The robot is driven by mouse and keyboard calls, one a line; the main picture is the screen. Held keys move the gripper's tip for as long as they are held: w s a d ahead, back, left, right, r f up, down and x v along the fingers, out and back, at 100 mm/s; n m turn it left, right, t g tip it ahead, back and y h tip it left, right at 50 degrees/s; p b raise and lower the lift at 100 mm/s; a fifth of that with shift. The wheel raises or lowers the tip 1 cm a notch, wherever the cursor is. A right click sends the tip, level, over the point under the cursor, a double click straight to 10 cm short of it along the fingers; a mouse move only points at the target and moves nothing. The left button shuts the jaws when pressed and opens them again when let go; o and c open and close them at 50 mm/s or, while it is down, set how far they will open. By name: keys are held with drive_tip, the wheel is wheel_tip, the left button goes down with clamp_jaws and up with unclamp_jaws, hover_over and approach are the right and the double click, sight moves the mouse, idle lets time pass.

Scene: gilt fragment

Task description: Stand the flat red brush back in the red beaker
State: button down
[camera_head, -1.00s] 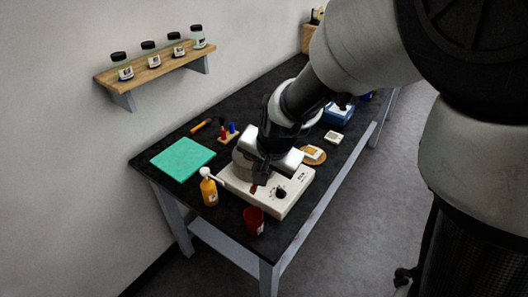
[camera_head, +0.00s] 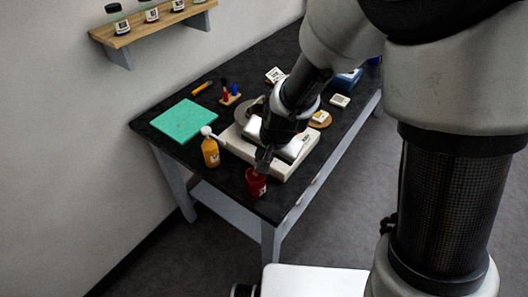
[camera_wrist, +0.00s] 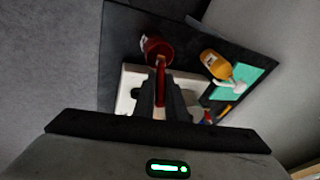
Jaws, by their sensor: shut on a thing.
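The red beaker (camera_head: 256,187) stands upright near the front edge of the dark table, and it also shows in the wrist view (camera_wrist: 151,44). My gripper (camera_head: 262,168) is directly above the beaker's mouth. In the wrist view my gripper (camera_wrist: 160,88) is shut on the flat red brush (camera_wrist: 161,69). The brush points from between the fingers toward the beaker, and its far end overlaps the beaker's opening. I cannot tell how far it reaches inside. The fingers hide the rest of the brush.
A white device (camera_head: 279,168) with a round grey top lies right behind the beaker, under my arm. An orange bottle (camera_head: 210,153) with a white top stands to the left. A green mat (camera_head: 184,120) lies farther left. A wall shelf (camera_head: 150,27) holds jars.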

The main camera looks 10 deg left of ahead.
drive_tip(key=shift+f+b, duration=2)
drive_tip(key=shift+f, duration=0.6)
drive_tip(key=c, duration=1.7)
unclamp_jaws()
drive_tip(key=shift+s+d+b, duration=0.25)
drive_tip(key=shift+s+d, duration=0.25)
drive_tip(key=shift+s, duration=0.4)
drive_tip(key=shift+s+d+b, duration=0.25)
drive_tip(key=shift+s+d, duration=0.25)
drive_tip(key=shift+s, duration=0.4)
